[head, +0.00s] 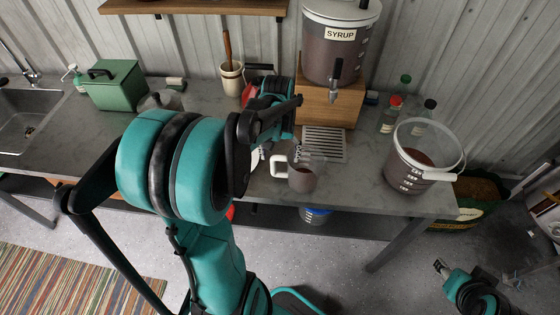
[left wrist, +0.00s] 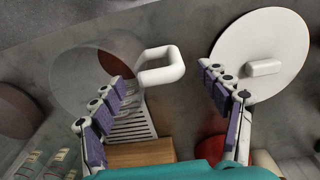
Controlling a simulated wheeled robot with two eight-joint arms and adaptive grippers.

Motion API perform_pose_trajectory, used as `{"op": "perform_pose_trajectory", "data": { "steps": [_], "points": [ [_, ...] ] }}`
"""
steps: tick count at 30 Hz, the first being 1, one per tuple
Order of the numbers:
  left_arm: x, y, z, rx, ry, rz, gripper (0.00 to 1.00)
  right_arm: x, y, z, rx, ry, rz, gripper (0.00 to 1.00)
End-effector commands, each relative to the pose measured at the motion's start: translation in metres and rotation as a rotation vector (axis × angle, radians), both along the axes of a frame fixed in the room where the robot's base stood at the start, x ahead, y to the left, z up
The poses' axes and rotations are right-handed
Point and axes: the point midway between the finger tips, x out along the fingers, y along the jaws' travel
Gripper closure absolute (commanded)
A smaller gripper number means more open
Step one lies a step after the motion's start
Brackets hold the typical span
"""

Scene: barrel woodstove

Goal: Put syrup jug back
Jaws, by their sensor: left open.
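A clear jug (head: 304,178) with dark brown liquid and a white handle stands on the grey counter, in front of the metal drip grate. In the left wrist view the jug (left wrist: 92,82) is at upper left, its white handle (left wrist: 176,67) facing the gap between my fingers. My left gripper (left wrist: 163,75) is open and empty, its fingertips close to the handle; contact cannot be told. In the head view my arm largely hides it. The syrup dispenser (head: 337,55) stands on a wooden block (head: 325,103) behind the jug. My right gripper (head: 441,267) is low at right, away from the counter.
A large clear bucket (head: 408,170) of brown liquid stands right of the jug. Small bottles (head: 390,115) stand behind it. A white round lid (left wrist: 240,50) lies beside the jug handle. A green box (head: 112,87) and sink (head: 30,120) are at left. The counter's front edge is near the jug.

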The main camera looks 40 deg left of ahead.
Motion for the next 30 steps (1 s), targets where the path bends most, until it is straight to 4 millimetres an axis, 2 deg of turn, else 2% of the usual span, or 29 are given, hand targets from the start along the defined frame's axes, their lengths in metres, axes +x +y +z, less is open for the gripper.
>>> {"op": "perform_pose_trajectory", "data": {
  "steps": [3, 8, 11, 15, 21, 25, 30],
  "points": [
    [0.000, 0.000, 0.018, 0.000, 0.000, 0.000, 0.24, 0.000, 0.000, 0.005, 0.000, 0.000, 0.000, 0.55],
    [-0.002, -0.006, 0.029, 0.007, -0.015, -0.016, 0.24, 0.000, 0.000, 0.007, 0.000, 0.000, 0.000, 0.55],
    [-0.006, -0.027, 0.041, 0.030, -0.066, -0.067, 0.24, 0.000, 0.000, 0.006, 0.000, 0.000, 0.000, 0.55],
    [-0.020, -0.073, 0.060, 0.083, -0.197, -0.194, 0.24, 0.000, 0.000, 0.006, 0.000, 0.000, 0.000, 0.55],
    [-0.047, -0.134, 0.074, 0.148, -0.412, -0.384, 0.24, 0.000, 0.000, 0.006, 0.000, 0.000, 0.000, 0.55],
    [-0.060, -0.159, 0.076, 0.172, -0.518, -0.470, 0.24, 0.000, 0.000, 0.006, 0.000, 0.000, 0.000, 0.55],
    [-0.068, -0.173, 0.075, 0.184, -0.586, -0.522, 0.24, 0.000, 0.000, 0.006, 0.000, 0.000, 0.000, 0.55]
  ]
}}
